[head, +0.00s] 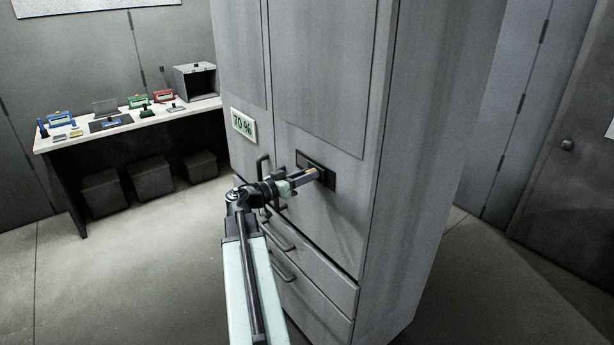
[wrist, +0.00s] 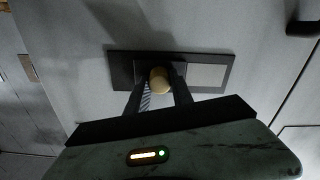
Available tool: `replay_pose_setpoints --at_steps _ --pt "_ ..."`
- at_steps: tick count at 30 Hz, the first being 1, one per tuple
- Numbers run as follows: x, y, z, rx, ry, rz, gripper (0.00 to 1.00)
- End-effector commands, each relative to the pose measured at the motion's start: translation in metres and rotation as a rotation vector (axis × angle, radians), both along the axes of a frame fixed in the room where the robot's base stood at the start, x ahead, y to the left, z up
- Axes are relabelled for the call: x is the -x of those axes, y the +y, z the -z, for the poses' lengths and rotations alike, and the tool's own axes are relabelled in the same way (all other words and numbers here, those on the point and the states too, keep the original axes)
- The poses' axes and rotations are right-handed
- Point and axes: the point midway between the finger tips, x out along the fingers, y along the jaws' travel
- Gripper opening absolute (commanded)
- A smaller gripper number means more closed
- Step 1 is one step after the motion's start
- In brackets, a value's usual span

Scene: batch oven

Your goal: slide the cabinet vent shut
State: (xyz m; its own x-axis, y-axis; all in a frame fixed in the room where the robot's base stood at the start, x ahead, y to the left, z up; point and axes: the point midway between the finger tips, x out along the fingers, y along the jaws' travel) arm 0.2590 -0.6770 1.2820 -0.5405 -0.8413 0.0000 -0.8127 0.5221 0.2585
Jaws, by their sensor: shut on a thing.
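The cabinet (head: 320,75) is tall and grey and stands in front of me. Its vent (head: 306,157) is a dark, wide plate on the cabinet front, also seen in the wrist view (wrist: 121,70). A round tan knob (wrist: 159,80) sticks out near the middle of the vent. A pale grey panel (wrist: 207,75) shows right of the knob, and a small striped patch (wrist: 146,97) shows at its lower left. My gripper (head: 309,172) is at the vent, shut on the knob, with one finger on each side in the wrist view (wrist: 160,84). The fingers hide part of the vent.
A sign reading 70 % (head: 243,126) is on the cabinet, left of the vent. A dark handle (head: 263,166) and drawer pulls (head: 283,271) stick out near my arm. A workbench (head: 150,117) with small items stands at the left. The floor between is clear.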

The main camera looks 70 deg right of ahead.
Motion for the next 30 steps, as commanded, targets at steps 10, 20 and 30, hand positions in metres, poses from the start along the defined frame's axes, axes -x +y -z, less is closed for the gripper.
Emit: replay_pose_setpoints --at_steps 10,20,30 --pt "0.000 0.000 0.000 -0.001 0.000 0.001 0.00" --pt "0.000 0.000 0.000 -0.001 0.000 0.001 0.00" --pt "-0.014 -0.010 0.000 -0.001 -0.001 0.000 0.00"
